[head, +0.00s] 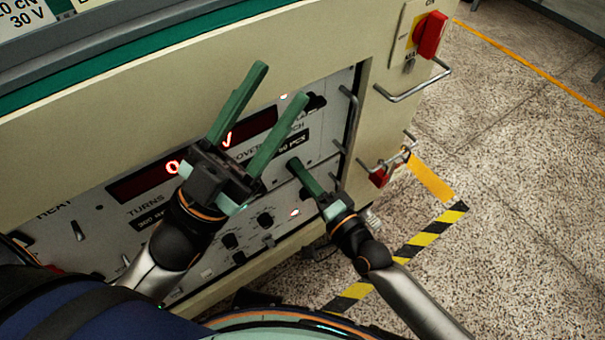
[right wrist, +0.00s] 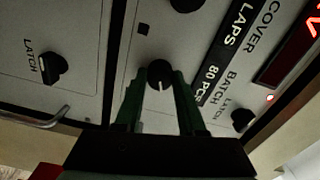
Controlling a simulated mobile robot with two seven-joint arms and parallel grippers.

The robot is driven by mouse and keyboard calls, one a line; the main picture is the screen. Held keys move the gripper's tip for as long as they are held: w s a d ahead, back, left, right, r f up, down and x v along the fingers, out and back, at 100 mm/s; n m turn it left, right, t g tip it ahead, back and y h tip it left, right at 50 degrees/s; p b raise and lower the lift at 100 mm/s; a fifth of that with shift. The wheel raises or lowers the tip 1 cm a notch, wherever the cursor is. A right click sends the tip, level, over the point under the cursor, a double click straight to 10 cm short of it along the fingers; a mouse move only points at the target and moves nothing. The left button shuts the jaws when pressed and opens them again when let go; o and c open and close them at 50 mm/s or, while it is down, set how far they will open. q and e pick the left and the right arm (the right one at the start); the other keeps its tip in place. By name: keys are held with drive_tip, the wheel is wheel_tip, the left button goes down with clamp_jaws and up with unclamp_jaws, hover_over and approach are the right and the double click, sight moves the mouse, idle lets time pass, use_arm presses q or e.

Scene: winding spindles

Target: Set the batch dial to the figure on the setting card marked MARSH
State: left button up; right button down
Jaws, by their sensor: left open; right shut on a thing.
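My right gripper (right wrist: 160,82) is shut on the dial, one green finger on each side. In the head view the right gripper (head: 313,172) is against the panel's right part, and the dial is hidden. My left gripper (head: 283,83) is open and empty, held in front of the panel. I see no card that reads MARSH.
The grey panel (head: 108,235) has red displays (head: 145,183), small knobs (head: 265,219) and switches. Latch knobs (right wrist: 53,68) (right wrist: 242,120) sit near the dial. A red switch (head: 430,35) and metal handles (head: 415,88) stick out at right. Partly cut-off cards (head: 22,15) show at top left.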

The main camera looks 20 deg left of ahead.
drive_tip(key=shift+f+m, duration=0.1)
drive_tip(key=shift+m, duration=0.6)
drive_tip(key=c, duration=0.5)
unclamp_jaws()
drive_tip(key=p+v, duration=0.1)
drive_tip(key=v, duration=1.1)
drive_tip(key=shift+s+d+p, duration=0.2)
drive_tip(key=shift+s+p, duration=0.05)
drive_tip(key=shift+p, duration=0.1)
